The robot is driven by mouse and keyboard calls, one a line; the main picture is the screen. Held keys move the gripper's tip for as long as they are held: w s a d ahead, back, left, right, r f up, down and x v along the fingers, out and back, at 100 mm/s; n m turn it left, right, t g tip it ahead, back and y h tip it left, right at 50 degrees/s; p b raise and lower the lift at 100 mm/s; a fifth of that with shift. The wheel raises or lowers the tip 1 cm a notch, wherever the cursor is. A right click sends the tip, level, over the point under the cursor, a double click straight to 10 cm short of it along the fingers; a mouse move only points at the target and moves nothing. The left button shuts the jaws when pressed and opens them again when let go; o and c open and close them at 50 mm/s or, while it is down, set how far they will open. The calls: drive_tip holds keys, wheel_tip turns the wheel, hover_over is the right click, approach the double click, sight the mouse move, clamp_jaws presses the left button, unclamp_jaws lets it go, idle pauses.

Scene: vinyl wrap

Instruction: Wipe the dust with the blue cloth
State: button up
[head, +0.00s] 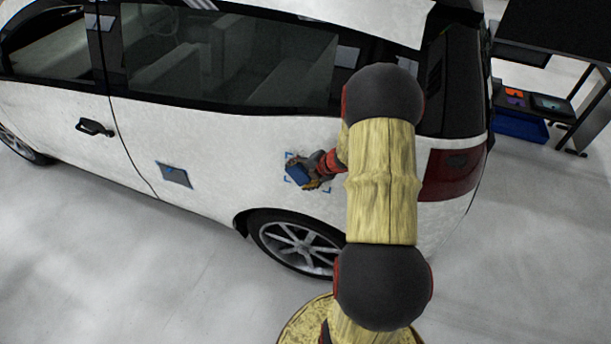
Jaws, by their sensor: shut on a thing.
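My gripper (310,182) is shut on the blue cloth (298,174) at the white rear side panel of the car (225,150), above the rear wheel. The cloth looks like a small folded blue pad against or very near the panel; I cannot tell whether it touches. Blue corner marks frame a patch of panel around the cloth and gripper. Dust cannot be made out clearly inside that patch. My arm covers the panel to the right of the gripper and part of the car's rear.
The rear wheel (298,243) is below. A dark cart (545,95) with a blue bin (520,127) stands at the right. The pale floor at the lower left is clear.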

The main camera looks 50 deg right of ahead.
drive_tip(key=shift+w+a, duration=0.15)
drive_tip(key=shift+w, duration=0.3)
drive_tip(key=shift+d+r+p, duration=0.2)
drive_tip(key=shift+r+p, duration=0.8)
drive_tip(key=s+d+p, duration=0.1)
drive_tip(key=s+d, duration=0.2)
drive_tip(key=s, duration=0.4)
drive_tip(key=shift+s+d+f+p, duration=0.15)
drive_tip(key=shift+s+p, duration=0.1)
drive_tip(key=shift+p, duration=0.15)
drive_tip(key=s+d, duration=0.1)
drive_tip(key=s+p, duration=0.1)
drive_tip(key=s, duration=0.1)
drive_tip(key=shift+s+d, duration=0.15)
drive_tip(key=shift+d, duration=0.25)
drive_tip(key=shift+a, duration=0.1)
drive_tip(key=shift+s+a+r, duration=0.2)
drive_tip(key=shift+s+a, duration=0.2)
drive_tip(key=shift+a, duration=0.45)
drive_tip(key=shift+s+a+r, duration=0.25)
drive_tip(key=shift+s+a, duration=0.15)
drive_tip(key=shift+a, duration=0.5)
drive_tip(key=shift+s+a+r, duration=0.2)
drive_tip(key=shift+s+a, duration=0.2)
drive_tip(key=shift+a, duration=0.45)
